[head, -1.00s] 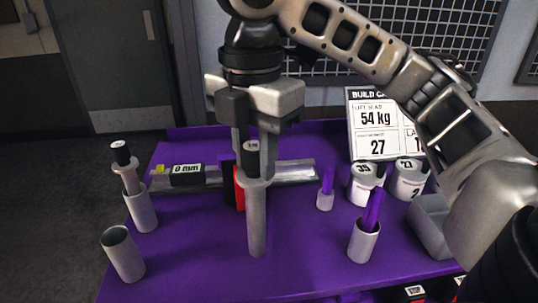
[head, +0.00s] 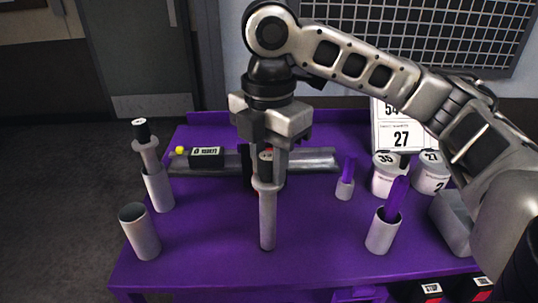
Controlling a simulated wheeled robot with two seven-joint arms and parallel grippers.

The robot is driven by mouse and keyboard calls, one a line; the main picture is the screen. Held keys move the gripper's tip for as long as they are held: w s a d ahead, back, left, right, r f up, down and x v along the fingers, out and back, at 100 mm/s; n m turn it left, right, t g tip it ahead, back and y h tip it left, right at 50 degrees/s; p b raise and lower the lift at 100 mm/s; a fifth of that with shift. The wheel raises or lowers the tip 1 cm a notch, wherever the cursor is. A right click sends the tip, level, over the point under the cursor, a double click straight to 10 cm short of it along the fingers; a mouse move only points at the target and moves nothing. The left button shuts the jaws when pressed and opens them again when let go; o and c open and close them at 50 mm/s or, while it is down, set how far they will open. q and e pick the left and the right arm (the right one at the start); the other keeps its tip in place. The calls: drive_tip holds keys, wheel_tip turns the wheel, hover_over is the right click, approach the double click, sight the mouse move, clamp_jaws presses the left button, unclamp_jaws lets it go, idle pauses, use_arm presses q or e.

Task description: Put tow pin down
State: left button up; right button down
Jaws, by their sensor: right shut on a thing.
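My right gripper (head: 268,165) points down near the middle of the purple table (head: 210,265), shut on the upper part of a grey tow pin (head: 268,215). The pin has a dark, labelled top and a wider collar, and it hangs upright. I cannot tell whether its lower end touches the table. A second pin (head: 147,152) with a black top stands in a grey tube (head: 158,190) at the left. An empty open tube (head: 140,232) stands at the front left. My left gripper is not in view.
A metal rail (head: 310,160) with a black readout (head: 206,158) runs behind the held pin. At the right are a small purple-topped holder (head: 345,188), a tube with a purple piece (head: 382,233), white canisters (head: 386,175) and a grey bin (head: 452,222). A sign (head: 402,133) stands behind.

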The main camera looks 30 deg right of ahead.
drive_tip(key=c, duration=1.1)
unclamp_jaws()
drive_tip(key=shift+f, duration=0.15)
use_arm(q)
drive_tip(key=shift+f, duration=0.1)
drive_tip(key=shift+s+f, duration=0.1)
use_arm(e)
drive_tip(key=shift+r, duration=0.5)
use_arm(q)
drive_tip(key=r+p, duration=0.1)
drive_tip(key=p, duration=0.1)
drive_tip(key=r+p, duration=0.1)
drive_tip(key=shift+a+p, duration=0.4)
use_arm(e)
wheel_tip(320, 180, up, 11)
drive_tip(key=shift+r, duration=0.2)
